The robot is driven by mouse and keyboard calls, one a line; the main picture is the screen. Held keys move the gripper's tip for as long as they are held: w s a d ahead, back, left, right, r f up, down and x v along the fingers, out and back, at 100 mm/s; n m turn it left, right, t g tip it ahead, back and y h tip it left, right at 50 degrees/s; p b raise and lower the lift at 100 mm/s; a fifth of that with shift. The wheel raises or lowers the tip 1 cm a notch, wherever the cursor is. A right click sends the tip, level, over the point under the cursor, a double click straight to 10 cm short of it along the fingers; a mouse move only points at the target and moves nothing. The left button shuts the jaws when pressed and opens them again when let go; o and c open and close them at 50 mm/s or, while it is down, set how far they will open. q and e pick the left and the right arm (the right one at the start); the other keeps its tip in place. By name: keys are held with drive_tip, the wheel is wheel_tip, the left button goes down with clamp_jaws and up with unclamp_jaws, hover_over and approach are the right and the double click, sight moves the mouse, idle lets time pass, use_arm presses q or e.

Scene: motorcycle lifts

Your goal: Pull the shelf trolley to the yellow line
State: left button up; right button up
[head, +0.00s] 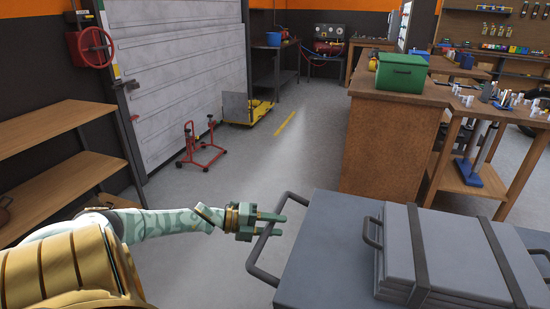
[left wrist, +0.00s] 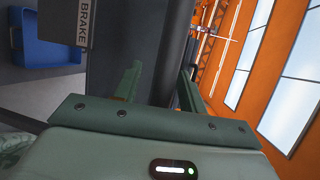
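The grey shelf trolley (head: 325,235) stands at the lower right of the head view, with a tubular handle (head: 262,247) on its left end. My left gripper (head: 280,224) is at this handle, its two fingers spread and reaching past the bar. In the left wrist view the fingers (left wrist: 158,85) stand apart with a dark bar between them; firm contact on both sides does not show. The yellow line (head: 285,124) is a short stripe on the floor farther back. My right gripper is not in view.
Flat grey cases (head: 440,255) lie strapped on the trolley. A red wheeled stand (head: 202,148) and a yellow-edged platform (head: 248,112) are by the shutter door. Wooden shelves (head: 60,150) stand left, a wooden cabinet (head: 385,140) right. The floor between is clear.

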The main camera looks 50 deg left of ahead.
use_arm(q)
drive_tip(key=shift+r, duration=0.1)
drive_tip(key=p+v, duration=0.3)
drive_tip(key=v, duration=1.3)
drive_tip(key=shift+a, duration=0.2)
